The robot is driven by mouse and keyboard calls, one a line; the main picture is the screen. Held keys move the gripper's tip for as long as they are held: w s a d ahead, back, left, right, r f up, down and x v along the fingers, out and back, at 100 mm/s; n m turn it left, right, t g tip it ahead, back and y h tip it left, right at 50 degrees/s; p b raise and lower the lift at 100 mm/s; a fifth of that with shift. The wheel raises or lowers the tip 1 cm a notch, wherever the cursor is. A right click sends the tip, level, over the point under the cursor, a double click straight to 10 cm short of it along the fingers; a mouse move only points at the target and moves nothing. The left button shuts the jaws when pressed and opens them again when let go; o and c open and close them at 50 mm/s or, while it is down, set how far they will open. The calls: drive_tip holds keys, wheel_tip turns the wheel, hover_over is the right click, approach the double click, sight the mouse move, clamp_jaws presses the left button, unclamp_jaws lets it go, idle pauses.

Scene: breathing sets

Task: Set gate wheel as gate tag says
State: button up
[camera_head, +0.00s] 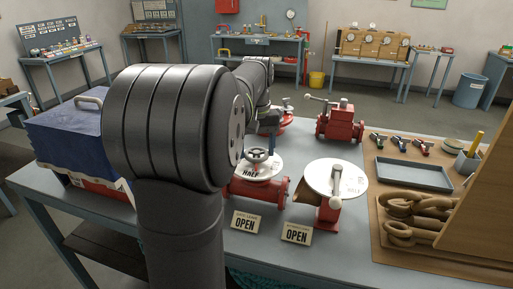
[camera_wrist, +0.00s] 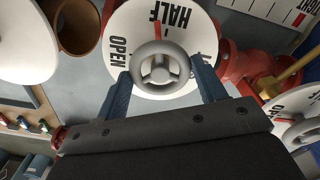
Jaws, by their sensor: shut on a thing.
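The gate wheel, a small grey spoked handwheel (camera_wrist: 159,68), sits over a white dial (camera_wrist: 130,17) marked OPEN and HALF in the wrist view. A red mark on the dial shows by HALF. In the head view the wheel (camera_head: 258,155) tops a red valve body (camera_head: 275,189). My gripper (camera_wrist: 162,84) is shut on the wheel, a blue finger on each side; in the head view my arm hides most of it. Two tags stand in front, a left one (camera_head: 245,222) and a right one (camera_head: 297,233). Both read OPEN; their small upper lines are too small to read surely.
To the right stands a lever valve (camera_head: 328,212) with a white dial (camera_head: 350,172). Another red valve (camera_head: 340,122) stands behind. A grey tray (camera_head: 413,187) and a thick chain (camera_head: 410,215) lie at right. A blue-covered box (camera_head: 75,135) stands at left.

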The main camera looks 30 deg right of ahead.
sight(257, 152)
drive_tip(key=n, duration=1.1)
drive_tip(key=shift+r, duration=0.1)
drive_tip(key=shift+n, duration=1.9)
drive_tip(key=o, duration=1)
wheel_tip(257, 152, up, 17)
drive_tip(key=shift+r, duration=0.15)
